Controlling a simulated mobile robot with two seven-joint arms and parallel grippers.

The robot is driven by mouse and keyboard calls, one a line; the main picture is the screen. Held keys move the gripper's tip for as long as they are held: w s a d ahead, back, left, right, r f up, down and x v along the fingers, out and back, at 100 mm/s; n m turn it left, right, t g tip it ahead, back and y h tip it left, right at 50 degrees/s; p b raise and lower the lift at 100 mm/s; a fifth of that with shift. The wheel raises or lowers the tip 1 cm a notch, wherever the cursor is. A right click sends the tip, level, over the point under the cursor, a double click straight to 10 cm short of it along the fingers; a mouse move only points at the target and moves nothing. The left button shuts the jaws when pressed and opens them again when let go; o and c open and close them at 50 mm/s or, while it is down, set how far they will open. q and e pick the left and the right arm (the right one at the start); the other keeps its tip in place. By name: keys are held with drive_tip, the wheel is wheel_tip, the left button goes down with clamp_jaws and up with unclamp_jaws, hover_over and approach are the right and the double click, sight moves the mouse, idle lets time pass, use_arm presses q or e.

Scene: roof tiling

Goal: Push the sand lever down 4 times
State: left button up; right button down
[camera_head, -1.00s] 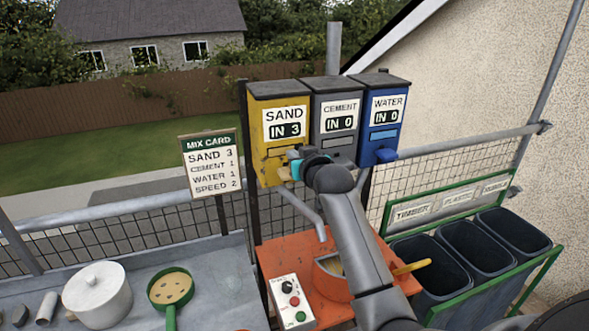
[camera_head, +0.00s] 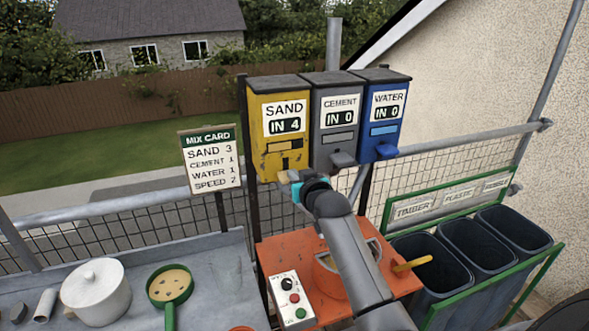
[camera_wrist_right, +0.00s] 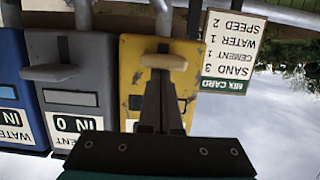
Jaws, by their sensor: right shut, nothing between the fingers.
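The yellow sand dispenser (camera_head: 280,160) stands leftmost of three, and its counter reads IN 4. Its pale lever (camera_head: 284,177) shows low on its front, partly hidden by my right gripper (camera_head: 292,178). In the right wrist view, the upside-down sand dispenser (camera_wrist_right: 134,60) has the lever (camera_wrist_right: 163,62) right at the tips of my closed dark fingers (camera_wrist_right: 161,80). I cannot tell whether they touch it. My right gripper is shut and holds nothing. My left gripper is not in view.
The grey cement dispenser (camera_head: 336,135) and blue water dispenser (camera_head: 383,115) stand close to the right, both reading IN 0. A mix card (camera_head: 211,160) at left lists SAND 3.

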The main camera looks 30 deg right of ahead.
drive_tip(key=shift+f, duration=0.3)
wheel_tip(320, 180, up, 5)
drive_tip(key=p, duration=0.5)
drive_tip(key=b+v, duration=0.1)
drive_tip(key=v, duration=0.9)
drive_tip(key=shift+f, duration=0.35)
